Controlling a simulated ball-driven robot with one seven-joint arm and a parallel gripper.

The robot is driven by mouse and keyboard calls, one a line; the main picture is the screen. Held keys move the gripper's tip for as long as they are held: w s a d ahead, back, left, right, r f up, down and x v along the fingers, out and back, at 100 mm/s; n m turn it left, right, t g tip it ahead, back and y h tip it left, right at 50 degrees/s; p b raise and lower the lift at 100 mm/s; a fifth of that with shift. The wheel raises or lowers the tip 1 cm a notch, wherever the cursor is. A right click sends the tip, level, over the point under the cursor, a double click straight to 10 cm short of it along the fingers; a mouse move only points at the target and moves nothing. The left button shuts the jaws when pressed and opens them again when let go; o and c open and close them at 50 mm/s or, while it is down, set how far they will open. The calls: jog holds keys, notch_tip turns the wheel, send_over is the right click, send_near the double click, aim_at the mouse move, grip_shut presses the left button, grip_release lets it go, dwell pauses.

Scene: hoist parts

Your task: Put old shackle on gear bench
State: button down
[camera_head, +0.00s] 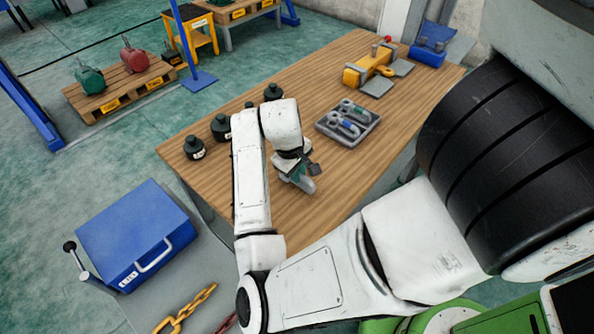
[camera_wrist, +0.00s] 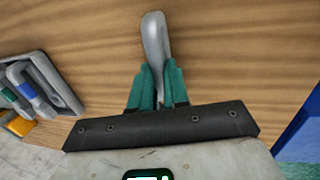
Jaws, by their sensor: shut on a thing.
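A grey metal shackle (camera_wrist: 155,38) is between the green fingers of my gripper (camera_wrist: 160,88) in the wrist view, its rounded end pointing away from the palm. In the head view my gripper (camera_head: 300,178) is shut over the near part of the wooden bench (camera_head: 290,222), partly hidden by my arm. I cannot tell whether the shackle touches the wood. A grey tray (camera_head: 322,127) holding shackles, one with a blue band and one with a green band, lies on the bench to the right of my gripper. The tray also shows at the left in the wrist view (camera_wrist: 66,92).
Dark weights (camera_head: 194,148) stand along the bench's left edge. A yellow hoist part (camera_head: 366,66) and a blue item (camera_head: 428,53) are at the far end. A blue case (camera_head: 135,232) and a yellow chain (camera_head: 188,305) lie on a grey surface at lower left. Bare wood surrounds my gripper.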

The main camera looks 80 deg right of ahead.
jog(key=shift+f, duration=0.1)
jog(key=c, duration=1.6)
grip_release()
jog(key=shift+f, duration=0.1)
jog(key=o, duration=0.5)
notch_tip(320, 180, up, 12)
jog(key=w+a+p, duration=0.1)
jog(key=shift+w+a, duration=0.25)
jog(key=shift+a, duration=0.15)
